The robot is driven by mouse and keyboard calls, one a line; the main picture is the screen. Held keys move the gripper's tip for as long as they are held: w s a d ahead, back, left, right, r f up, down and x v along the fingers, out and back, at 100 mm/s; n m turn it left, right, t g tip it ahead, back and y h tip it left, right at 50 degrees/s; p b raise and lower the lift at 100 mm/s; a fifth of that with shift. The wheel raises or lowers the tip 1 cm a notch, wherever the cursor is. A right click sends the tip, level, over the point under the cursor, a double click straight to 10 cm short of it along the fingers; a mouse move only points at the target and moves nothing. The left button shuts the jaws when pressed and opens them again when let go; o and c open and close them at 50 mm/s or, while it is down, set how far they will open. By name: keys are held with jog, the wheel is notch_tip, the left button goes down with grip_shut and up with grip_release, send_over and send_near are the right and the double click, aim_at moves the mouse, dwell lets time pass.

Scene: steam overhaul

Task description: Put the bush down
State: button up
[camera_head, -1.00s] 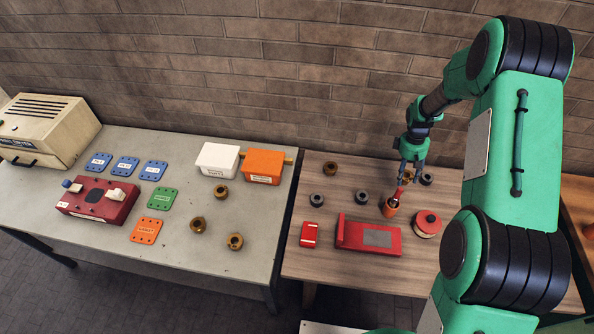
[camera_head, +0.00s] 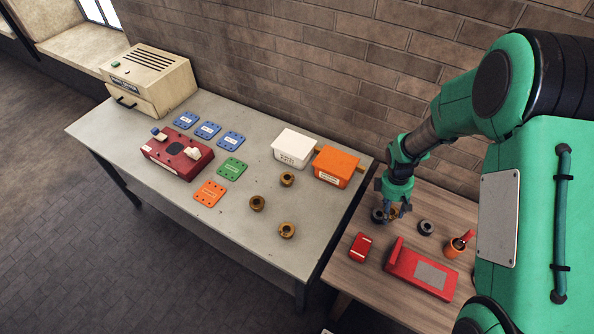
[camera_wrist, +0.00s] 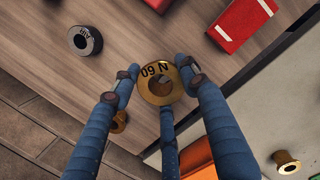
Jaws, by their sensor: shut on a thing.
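My gripper (camera_head: 395,209) hangs over the left part of the wooden table (camera_head: 349,284). In the wrist view its fingers (camera_wrist: 157,88) are shut around a brass bush (camera_wrist: 149,94) marked "60 N". The bush's holed face is toward the camera, and the wooden top shows beyond it. In the head view the fingers mostly hide the held bush. I cannot tell whether it touches the table. A smaller-looking brass piece (camera_wrist: 118,121) shows partly behind a finger.
The grey bench (camera_head: 235,255) at left holds several brass bushes (camera_head: 287,230), coloured plates, a white box (camera_head: 294,148) and an orange box (camera_head: 337,167).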

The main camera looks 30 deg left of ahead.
aim_at(316, 211)
jog(key=s+a+n, duration=0.1)
jog(key=s+a, duration=0.2)
jog(key=s+a+n, duration=0.1)
jog(key=s+a, duration=0.2)
jog(key=s+a+n+b, duration=0.1)
jog(key=s+a, duration=0.2)
jog(key=shift+a+f, duration=0.2)
jog(key=shift+f, duration=0.2)
jog(key=s+a+n, duration=0.1)
jog(key=s+a, duration=0.1)
jog(key=s, duration=0.1)
jog(key=s+a+n, duration=0.1)
jog(key=s+a, duration=0.1)
jog(key=s, duration=0.2)
jog(key=s+a+n, duration=0.1)
jog(key=s+a, duration=0.1)
jog(key=s, duration=0.1)
jog(key=shift+s+a+f+t+b, duration=0.25)
jog(key=shift+a+f+t+b, duration=0.05)
jog(key=shift+f+t+b, duration=0.1)
jog(key=w+a, duration=0.3)
jog(key=w, duration=0.1)
jog(key=w+a+f, duration=0.1)
jog(key=w+a, duration=0.6)
jog(key=w, duration=0.1)
jog(key=shift+w+a+f+b, duration=0.15)
jog(key=shift+a+f+b, duration=0.05)
jog(key=shift+b, duration=0.2)
jog(key=shift+f, duration=1.75)
jog(key=shift+f, duration=0.15)
